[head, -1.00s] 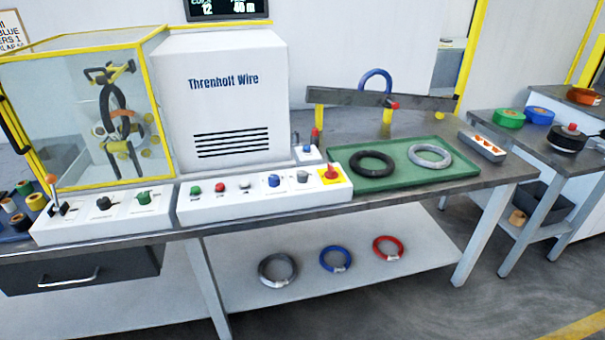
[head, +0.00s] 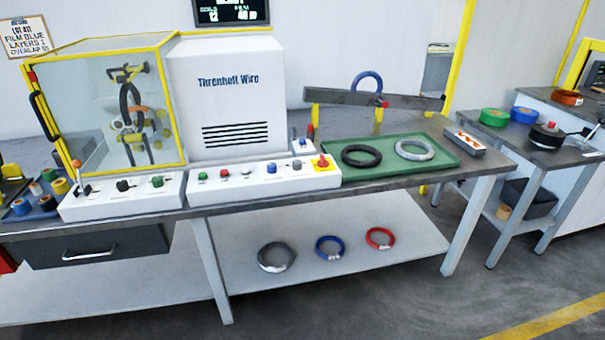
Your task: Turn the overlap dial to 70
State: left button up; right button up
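The wrapping machine has a white control panel on the left with a black knob (head: 123,185) and a green knob (head: 157,181). A second white panel to its right carries small buttons, a blue knob (head: 271,168), a grey knob (head: 296,165) and a red stop button on yellow (head: 322,162). The labels are too small to read, so I cannot tell which knob is the overlap dial or its setting. A wall sign (head: 26,36) at the upper left mentions blue film, layers and overlap; its overlap number is unclear. Neither of my grippers is in view.
A yellow-framed clear guard (head: 125,105) stands behind the left panel. A green tray (head: 445,157) with two coils sits on the right of the bench. Several coils lie on the lower shelf (head: 340,274). Floor (head: 400,305) shows clear at the front right.

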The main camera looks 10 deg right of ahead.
aim_at(297, 164)
jog(key=u, duration=0.6)
jog(key=i, duration=1.6)
jog(key=z, duration=0.75)
